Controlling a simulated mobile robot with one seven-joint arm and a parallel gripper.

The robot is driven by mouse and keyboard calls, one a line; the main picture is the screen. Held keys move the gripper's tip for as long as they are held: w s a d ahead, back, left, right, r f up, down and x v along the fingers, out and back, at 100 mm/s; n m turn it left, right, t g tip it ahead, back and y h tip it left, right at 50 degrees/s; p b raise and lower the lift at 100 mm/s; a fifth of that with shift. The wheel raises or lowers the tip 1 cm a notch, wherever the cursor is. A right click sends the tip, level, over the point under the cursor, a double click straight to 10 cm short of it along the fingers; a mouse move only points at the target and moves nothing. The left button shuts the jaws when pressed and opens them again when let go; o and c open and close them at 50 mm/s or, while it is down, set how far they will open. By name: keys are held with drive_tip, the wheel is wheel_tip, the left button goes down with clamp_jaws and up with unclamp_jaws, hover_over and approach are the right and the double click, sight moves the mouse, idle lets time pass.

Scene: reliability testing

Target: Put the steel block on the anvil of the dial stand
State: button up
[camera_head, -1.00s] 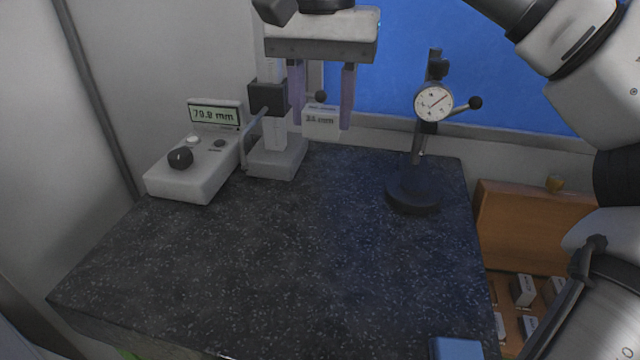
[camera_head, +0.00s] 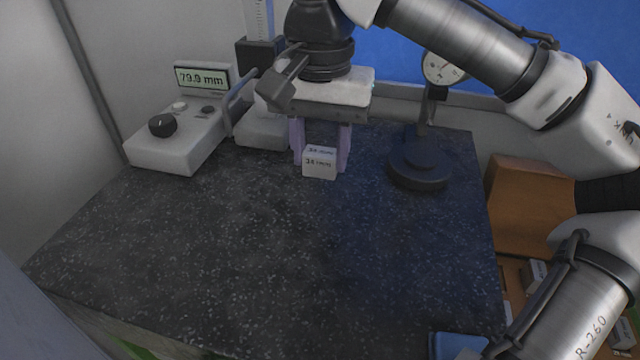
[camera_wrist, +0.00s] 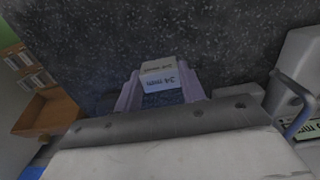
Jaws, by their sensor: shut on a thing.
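My gripper (camera_head: 321,150) is shut on a small pale steel block (camera_head: 320,163) with a label that seems to read 34 mm. It holds the block between two pale purple fingers over the granite plate, left of the dial stand. The gap below the block cannot be judged. The block (camera_wrist: 160,78) also shows between the fingers (camera_wrist: 162,90) in the wrist view. The dial stand (camera_head: 420,168) is black with a round base, and its white dial (camera_head: 443,67) is partly covered by my arm. The anvil on the base (camera_head: 420,155) looks bare.
A grey readout box (camera_head: 175,140) showing about 79.9 mm and a column gauge (camera_head: 262,130) stand at the left back. An open wooden case (camera_head: 530,205) with several blocks lies at the right. The front of the granite plate (camera_head: 220,260) is clear.

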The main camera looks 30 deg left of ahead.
sight(321, 173)
drive_tip(key=shift+f+p, duration=0.35)
drive_tip(key=shift+f, duration=2.85)
drive_tip(key=shift+f, duration=0.15)
drive_tip(key=o, duration=1.2)
drive_tip(key=shift+c, duration=0.2)
